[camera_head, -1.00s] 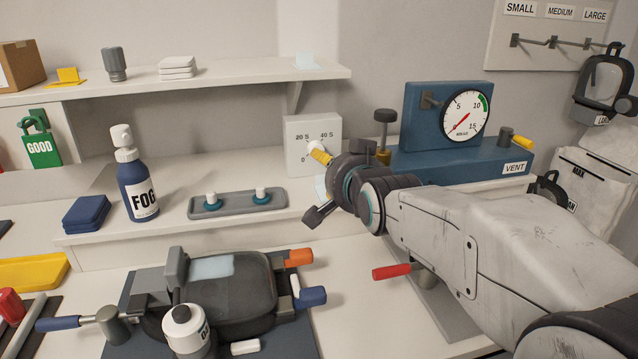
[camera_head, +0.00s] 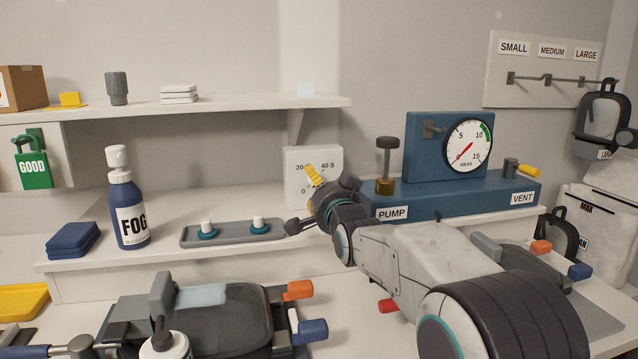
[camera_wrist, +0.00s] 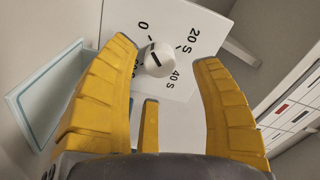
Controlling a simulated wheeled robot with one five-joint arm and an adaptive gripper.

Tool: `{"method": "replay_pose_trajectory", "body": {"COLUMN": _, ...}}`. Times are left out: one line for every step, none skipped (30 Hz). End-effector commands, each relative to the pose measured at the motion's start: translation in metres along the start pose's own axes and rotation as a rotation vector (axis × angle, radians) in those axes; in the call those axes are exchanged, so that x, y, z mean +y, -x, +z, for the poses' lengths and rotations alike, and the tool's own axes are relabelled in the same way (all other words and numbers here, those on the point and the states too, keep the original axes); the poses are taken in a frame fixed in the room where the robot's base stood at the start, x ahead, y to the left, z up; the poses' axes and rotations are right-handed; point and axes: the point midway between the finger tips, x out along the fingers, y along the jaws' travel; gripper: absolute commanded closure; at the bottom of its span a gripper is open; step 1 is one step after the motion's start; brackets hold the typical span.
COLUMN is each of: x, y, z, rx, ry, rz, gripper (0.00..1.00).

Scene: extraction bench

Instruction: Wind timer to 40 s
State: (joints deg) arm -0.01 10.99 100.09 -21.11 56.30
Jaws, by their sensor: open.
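The timer is a white box (camera_head: 295,158) with a dial marked 0, 20 S and 40 S, standing on the ledge left of the blue pump unit. In the wrist view its white face (camera_wrist: 196,18) carries a round white knob (camera_wrist: 158,62). A dark mark on the knob lies on the side toward the 0. My gripper (camera_wrist: 163,52) is open, with one yellow finger on each side of the knob and visible gaps to both. The left finger partly covers another label. In the head view my gripper (camera_head: 314,175) is in front of the dial and hides the knob.
The blue pump unit (camera_head: 450,192) with its gauge (camera_head: 467,144) stands close right of the timer. A grey tray (camera_head: 232,236) with two teal-based pegs and a FOG bottle (camera_head: 131,212) are to the left. A shelf (camera_head: 220,106) runs above.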

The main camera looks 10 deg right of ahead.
Motion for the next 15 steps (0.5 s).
{"method": "replay_pose_trajectory", "body": {"x": 0.0, "y": -0.006, "z": 0.0, "rx": 0.0, "ry": 0.0, "rz": 0.001, "gripper": 0.41}}
{"method": "replay_pose_trajectory", "body": {"x": 0.0, "y": -0.009, "z": 0.0, "rx": 0.0, "ry": 0.0, "rz": 0.001, "gripper": 0.41}}
{"method": "replay_pose_trajectory", "body": {"x": 0.0, "y": -0.012, "z": 0.0, "rx": -0.001, "ry": 0.0, "rz": 0.001, "gripper": 0.41}}
{"method": "replay_pose_trajectory", "body": {"x": 0.0, "y": -0.015, "z": 0.0, "rx": 0.0, "ry": 0.001, "rz": 0.0, "gripper": 0.41}}
{"method": "replay_pose_trajectory", "body": {"x": 0.0, "y": -0.017, "z": 0.0, "rx": 0.0, "ry": 0.001, "rz": 0.0, "gripper": 0.41}}
{"method": "replay_pose_trajectory", "body": {"x": 0.0, "y": -0.019, "z": 0.0, "rx": 0.0, "ry": 0.001, "rz": 0.0, "gripper": 0.41}}
{"method": "replay_pose_trajectory", "body": {"x": 0.0, "y": -0.021, "z": 0.0, "rx": 0.0, "ry": 0.001, "rz": 0.0, "gripper": 0.41}}
{"method": "replay_pose_trajectory", "body": {"x": 0.0, "y": -0.022, "z": 0.0, "rx": 0.0, "ry": 0.001, "rz": 0.0, "gripper": 0.41}}
{"method": "replay_pose_trajectory", "body": {"x": 0.0, "y": -0.023, "z": 0.0, "rx": 0.0, "ry": 0.001, "rz": 0.0, "gripper": 0.41}}
{"method": "replay_pose_trajectory", "body": {"x": 0.0, "y": -0.024, "z": 0.0, "rx": 0.0, "ry": 0.001, "rz": 0.0, "gripper": 0.41}}
{"method": "replay_pose_trajectory", "body": {"x": 0.0, "y": -0.025, "z": 0.0, "rx": 0.0, "ry": 0.001, "rz": 0.0, "gripper": 0.41}}
{"method": "replay_pose_trajectory", "body": {"x": 0.0, "y": -0.025, "z": 0.0, "rx": 0.0, "ry": 0.001, "rz": 0.0, "gripper": 0.41}}
{"method": "replay_pose_trajectory", "body": {"x": 0.0, "y": -0.025, "z": 0.0, "rx": 0.0, "ry": 0.001, "rz": 0.0, "gripper": 0.41}}
{"method": "replay_pose_trajectory", "body": {"x": 0.0, "y": -0.026, "z": 0.0, "rx": 0.0, "ry": 0.001, "rz": 0.0, "gripper": 0.41}}
{"method": "replay_pose_trajectory", "body": {"x": 0.0, "y": -0.026, "z": 0.0, "rx": 0.0, "ry": 0.001, "rz": 0.0, "gripper": 0.41}}
